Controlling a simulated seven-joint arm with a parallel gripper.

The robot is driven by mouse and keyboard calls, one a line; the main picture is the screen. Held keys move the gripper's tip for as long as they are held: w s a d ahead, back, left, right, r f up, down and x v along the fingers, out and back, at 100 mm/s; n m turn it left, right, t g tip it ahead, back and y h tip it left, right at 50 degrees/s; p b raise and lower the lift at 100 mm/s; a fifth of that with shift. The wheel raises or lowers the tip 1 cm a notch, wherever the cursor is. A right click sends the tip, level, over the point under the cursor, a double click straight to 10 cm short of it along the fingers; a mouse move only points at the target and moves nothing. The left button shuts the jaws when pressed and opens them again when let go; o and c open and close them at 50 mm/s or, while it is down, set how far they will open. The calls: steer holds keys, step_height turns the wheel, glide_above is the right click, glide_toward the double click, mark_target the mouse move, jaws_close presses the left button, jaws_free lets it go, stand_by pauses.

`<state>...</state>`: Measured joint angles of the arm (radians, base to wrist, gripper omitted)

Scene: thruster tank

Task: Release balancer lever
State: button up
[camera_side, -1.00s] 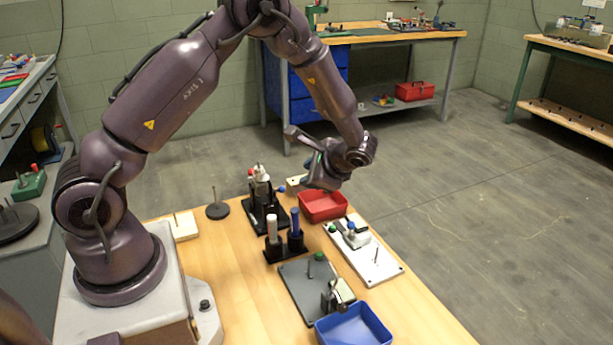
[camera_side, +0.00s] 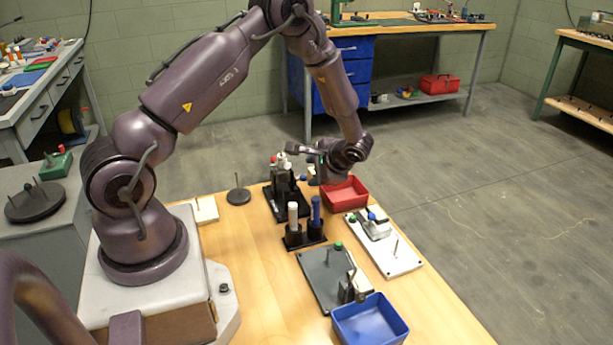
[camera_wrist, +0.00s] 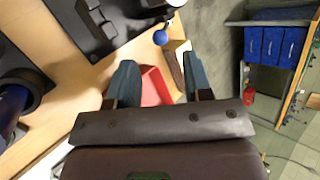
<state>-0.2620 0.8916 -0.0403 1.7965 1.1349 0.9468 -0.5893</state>
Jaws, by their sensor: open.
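A small blue ball knob (camera_wrist: 160,37) shows in the wrist view beside a black-based fixture; I cannot tell for certain that it belongs to the balancer lever. In the side view the black-based fixture (camera_side: 283,182) with pale and red parts on top stands at the back of the wooden table. My gripper (camera_wrist: 163,78) is open and empty, its two dark teal fingers apart, with the blue knob beyond the fingertips. In the side view my gripper hangs just right of the fixture and above the table's far end, and its fingers are partly hidden.
A red tray (camera_side: 345,193) lies beneath and beside my gripper. A black holder with a white and a blue cylinder (camera_side: 316,210), a white plate (camera_side: 398,259), a grey plate (camera_side: 322,281) and a blue tray (camera_side: 371,322) stand nearer. Floor is clear to the right.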

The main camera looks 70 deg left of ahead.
mark_target(305, 177)
steer(key=x, duration=0.5)
steer(key=shift+a+f, duration=0.1)
